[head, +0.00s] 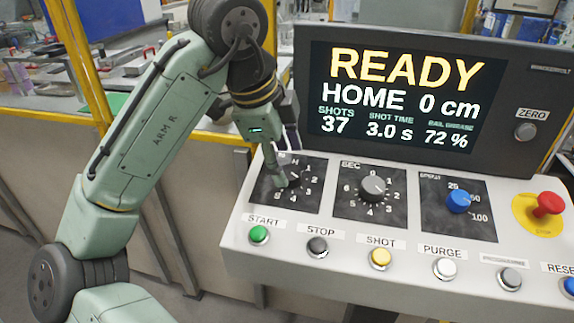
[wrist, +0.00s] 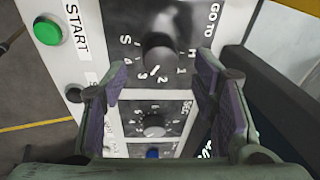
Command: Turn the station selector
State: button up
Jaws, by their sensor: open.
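The station selector is a dark round knob (wrist: 160,52) on a black dial plate marked GO TO, seen at the upper middle of the wrist view. Marks H, S and several numbers ring it; I cannot tell which mark its pointer faces. In the head view the knob is hidden behind my gripper, and its dial plate (head: 309,199) shows at the left of the console. My gripper (head: 283,168) is open over this dial. In the wrist view its two fingers (wrist: 162,70) are apart, one each side below the knob, with nothing held. Contact with the knob is not visible.
The SEC knob (head: 373,188) and a blue knob (head: 459,201) are to the right on the sloping console. A row of buttons, with green START (head: 259,235), runs along the front. A red stop button (head: 548,204) is at far right. The READY screen (head: 395,95) rises behind.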

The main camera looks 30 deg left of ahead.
jog(key=v, duration=0.8)
jog(key=shift+s+r, duration=0.2)
jog(key=shift+r, duration=0.2)
